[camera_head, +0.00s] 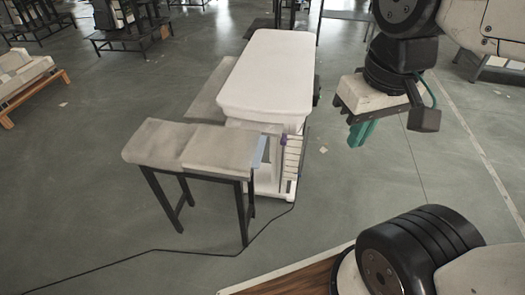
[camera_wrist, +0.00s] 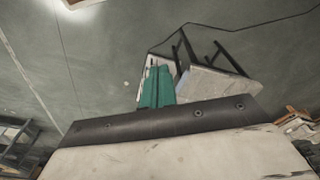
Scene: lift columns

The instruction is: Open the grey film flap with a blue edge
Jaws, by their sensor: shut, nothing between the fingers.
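A grey sheet-like piece (camera_head: 220,148), which looks like the film flap, lies over the right part of a grey-topped bench with black legs. A pale blue strip (camera_head: 259,152) runs along its right end. Whether the sheet is loose from the bench top is too small to tell. My gripper (camera_head: 359,134), with teal fingers, hangs in the air to the right of the bench, well apart from it. The fingers are shut and empty; they also show in the wrist view (camera_wrist: 157,88), where the grey bench top (camera_wrist: 215,90) appears just right of them.
A white padded unit (camera_head: 268,75) stands behind the bench, with a slatted white frame (camera_head: 291,165) below. A black cable (camera_head: 185,252) crosses the floor in front. Open floor (camera_head: 340,190) lies between bench and gripper. Dark racks stand far left.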

